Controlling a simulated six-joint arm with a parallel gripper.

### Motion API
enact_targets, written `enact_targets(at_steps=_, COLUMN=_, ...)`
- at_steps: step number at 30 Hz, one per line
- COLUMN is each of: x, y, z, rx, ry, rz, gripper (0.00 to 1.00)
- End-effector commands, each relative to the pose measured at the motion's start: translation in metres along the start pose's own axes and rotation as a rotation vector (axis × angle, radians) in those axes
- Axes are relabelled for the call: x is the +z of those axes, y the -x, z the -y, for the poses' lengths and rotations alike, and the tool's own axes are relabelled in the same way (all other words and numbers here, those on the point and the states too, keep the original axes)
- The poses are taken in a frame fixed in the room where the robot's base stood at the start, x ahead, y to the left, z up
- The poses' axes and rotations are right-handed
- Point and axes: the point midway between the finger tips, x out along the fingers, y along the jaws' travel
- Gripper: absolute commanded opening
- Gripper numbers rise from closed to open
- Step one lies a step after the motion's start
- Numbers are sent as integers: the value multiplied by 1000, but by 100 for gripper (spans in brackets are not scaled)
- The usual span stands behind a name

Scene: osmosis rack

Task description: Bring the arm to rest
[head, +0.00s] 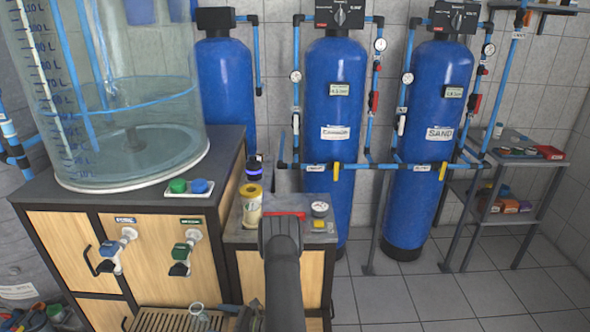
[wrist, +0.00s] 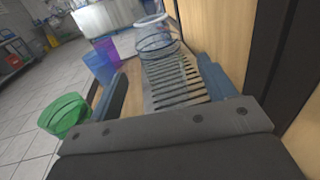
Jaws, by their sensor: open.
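My gripper (wrist: 162,68) shows in the wrist view with its two dark fingers spread wide apart and nothing held between them. In the head view my arm comes up at the bottom middle, in front of the small side cabinet, and largely hides the gripper. Beyond the fingers in the wrist view is a slatted drip tray (wrist: 184,92). A clear cup (wrist: 153,40) stands at its far part, seen in the gap between the fingers and apart from them.
In the head view a large clear tank (head: 130,150) stands on the wooden cabinet (head: 65,240), with two taps on its front. Blue filter columns (head: 335,110) and a shelf rack (head: 510,175) stand behind. Green (wrist: 62,115), purple (wrist: 100,65) and blue containers are left in the wrist view. Floor at right is clear.

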Motion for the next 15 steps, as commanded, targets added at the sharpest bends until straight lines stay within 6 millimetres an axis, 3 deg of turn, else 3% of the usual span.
enact_targets(at_steps=8, x=0, y=44, z=0, rx=-4, ry=-1, rz=0, gripper=76)
enact_targets(at_steps=15, x=0, y=4, z=-1, rx=5, ry=1, rz=0, gripper=76)
